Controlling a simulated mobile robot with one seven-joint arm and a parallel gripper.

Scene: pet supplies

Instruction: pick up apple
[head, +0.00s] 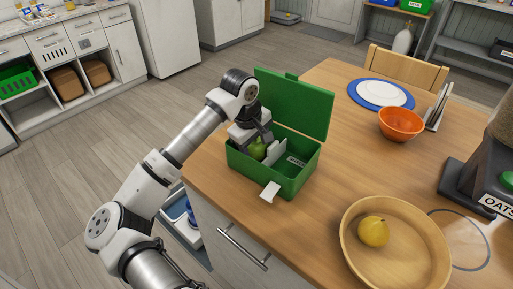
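A green apple (258,149) sits inside an open green box (298,179) on the wooden table. My gripper (262,143) reaches down into the box from the upper left, right at the apple. The fingers overlap the apple's upper part in this view. Whether they are closed on it or only around it cannot be told. The apple's lower part is hidden by the box's front wall.
The box's lid (297,104) stands raised at the back. A wooden bowl (425,262) holding a yellow fruit (373,231) is at front right. An orange bowl (401,123), a blue-rimmed plate (381,94) and an oats dispenser (477,185) stand farther right.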

